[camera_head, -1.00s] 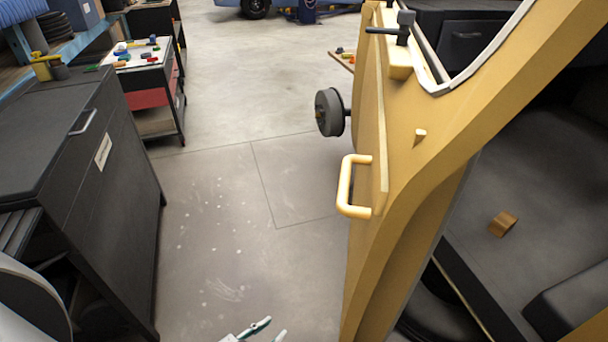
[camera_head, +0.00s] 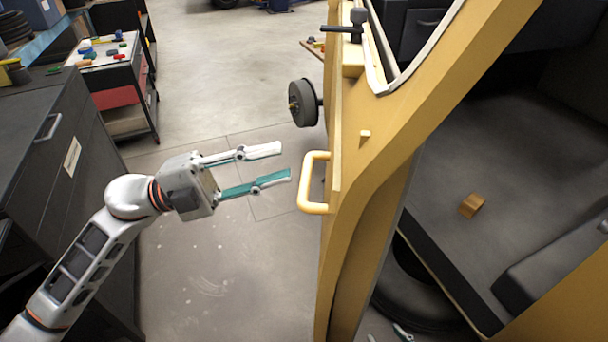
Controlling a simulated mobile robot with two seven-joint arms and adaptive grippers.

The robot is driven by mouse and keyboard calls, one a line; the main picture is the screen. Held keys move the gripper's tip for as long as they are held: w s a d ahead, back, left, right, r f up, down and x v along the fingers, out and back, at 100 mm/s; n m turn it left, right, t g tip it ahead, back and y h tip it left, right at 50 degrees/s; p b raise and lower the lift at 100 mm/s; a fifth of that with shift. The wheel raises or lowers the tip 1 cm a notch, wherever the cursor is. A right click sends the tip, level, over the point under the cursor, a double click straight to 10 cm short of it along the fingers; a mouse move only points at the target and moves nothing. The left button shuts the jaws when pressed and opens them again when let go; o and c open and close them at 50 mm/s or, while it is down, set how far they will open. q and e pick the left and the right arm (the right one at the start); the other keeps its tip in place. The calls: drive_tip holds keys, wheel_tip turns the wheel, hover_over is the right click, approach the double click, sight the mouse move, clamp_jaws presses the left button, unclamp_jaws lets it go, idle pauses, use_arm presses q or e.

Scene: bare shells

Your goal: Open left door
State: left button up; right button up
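The yellow door (camera_head: 335,240) stands at the centre of the head view, seen nearly edge-on. Its pale yellow loop handle (camera_head: 313,184) sticks out to the left. I cannot tell whether the door is fully closed. My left gripper (camera_head: 285,161) comes in from the left with its two fingers apart and empty. Its fingertips point at the handle and appear a short gap to its left, not touching it. My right gripper (camera_head: 388,335) shows only as two separated fingertips at the bottom edge, right of the door; the rest of it is out of frame.
A dark cabinet (camera_head: 60,150) stands at the left, close to my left arm. A cart (camera_head: 125,95) with small coloured parts is behind it. A round grey knob-like part (camera_head: 303,103) juts out above the handle. A small brown block (camera_head: 472,205) lies inside the yellow body.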

sight(305, 177)
use_arm(q)
drive_tip(key=d+m+g+y, duration=0.1)
drive_tip(key=d, duration=0.1)
drive_tip(key=s+d+m+g+y+p, duration=0.1)
drive_tip(key=d+m+y, duration=0.1)
drive_tip(key=s+d+f+m+g+y+p, duration=0.1)
drive_tip(key=d+y, duration=0.1)
drive_tip(key=shift+s+f, duration=0.1)
idle(0.6)
clamp_jaws()
